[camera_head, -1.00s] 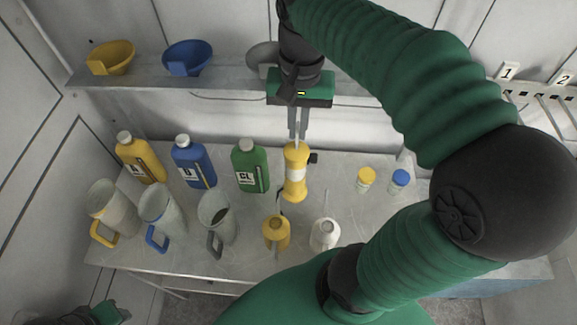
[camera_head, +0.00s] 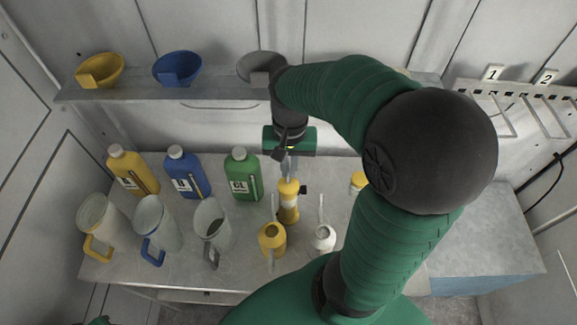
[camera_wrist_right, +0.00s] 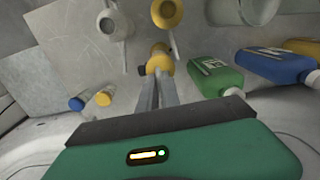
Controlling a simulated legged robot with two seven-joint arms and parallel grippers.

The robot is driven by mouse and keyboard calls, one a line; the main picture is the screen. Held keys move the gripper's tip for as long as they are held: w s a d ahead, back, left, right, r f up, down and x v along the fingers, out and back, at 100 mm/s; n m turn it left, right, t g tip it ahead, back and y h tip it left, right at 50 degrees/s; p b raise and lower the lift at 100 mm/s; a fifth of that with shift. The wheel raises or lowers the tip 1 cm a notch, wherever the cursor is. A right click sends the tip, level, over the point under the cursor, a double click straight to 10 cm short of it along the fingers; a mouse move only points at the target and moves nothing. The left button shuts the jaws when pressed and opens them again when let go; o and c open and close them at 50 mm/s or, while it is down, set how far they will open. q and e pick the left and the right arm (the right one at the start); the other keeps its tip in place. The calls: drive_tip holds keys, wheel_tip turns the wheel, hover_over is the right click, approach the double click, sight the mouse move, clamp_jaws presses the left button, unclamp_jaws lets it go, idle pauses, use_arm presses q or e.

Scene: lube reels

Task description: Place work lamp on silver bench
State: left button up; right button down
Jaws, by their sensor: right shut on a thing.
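The work lamp, a yellow cylinder with a pale band (camera_head: 288,203), is upright in my right gripper (camera_head: 289,176). The gripper is shut on its top end from above. In the right wrist view the lamp's yellow end (camera_wrist_right: 160,62) shows between the fingertips (camera_wrist_right: 158,76). The silver bench (camera_head: 190,270) lies below the lamp; I cannot tell whether the lamp's base touches it. My left gripper is out of view, with only a bit of green at the lower left edge.
Yellow, blue and green (camera_head: 243,175) bottles stand left of the lamp, with jugs (camera_head: 212,225) in front. A yellow oil can (camera_head: 272,238) and a white one (camera_head: 323,238) stand close in front. A shelf (camera_head: 220,88) with funnels runs behind. A grey-topped block (camera_head: 490,235) is at right.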

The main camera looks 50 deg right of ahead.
drive_tip(key=shift+f, duration=0.15)
drive_tip(key=c, duration=1.6)
unclamp_jaws()
drive_tip(key=shift+s+d, duration=0.1)
drive_tip(key=shift+d, duration=0.35)
drive_tip(key=shift+o, duration=0.2)
drive_tip(key=shift+d+f, duration=0.1)
drive_tip(key=shift+d, duration=0.2)
drive_tip(key=shift+a, duration=0.45)
drive_tip(key=shift+r, duration=0.45)
wheel_tip(320, 180, up, 11)
drive_tip(key=w+a+f+n+t, duration=0.1)
drive_tip(key=a+f+n, duration=0.4)
drive_tip(key=f, duration=0.5)
drive_tip(key=w+a+f+n+t, duration=0.1)
drive_tip(key=a+f+n, duration=0.3)
drive_tip(key=a+f, duration=0.4)
drive_tip(key=shift+w+f+n+t+b, duration=0.3)
drive_tip(key=shift+f+n, duration=0.1)
drive_tip(key=shift+f, duration=0.55)
